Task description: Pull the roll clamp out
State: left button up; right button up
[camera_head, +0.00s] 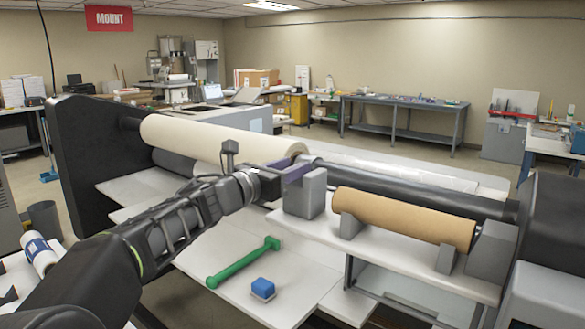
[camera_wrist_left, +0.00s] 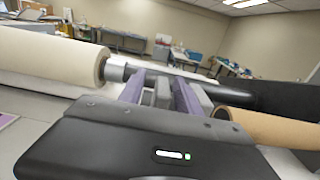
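My left gripper (camera_head: 300,166) reaches in from the left to the dark shaft, just past the right end of the cream roll (camera_head: 220,138). In the left wrist view the purple fingers (camera_wrist_left: 160,82) stand apart, with grey pieces between them. I cannot tell whether those pieces are finger pads or a held part. A grey collar (camera_head: 312,160), possibly the roll clamp, sits on the shaft at the fingertips, partly hidden by them. A grey block (camera_head: 305,194) stands just below the gripper. My right gripper is not in view.
A brown roll (camera_head: 405,218) rests in grey cradles on a white shelf at the right. Dark machine end housings (camera_head: 85,165) flank the rolls.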

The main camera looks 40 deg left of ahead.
pick_arm(q)
jog(key=s+b, duration=0.1)
jog(key=s, duration=0.6)
jog(key=shift+d, duration=0.1)
dwell(0.4)
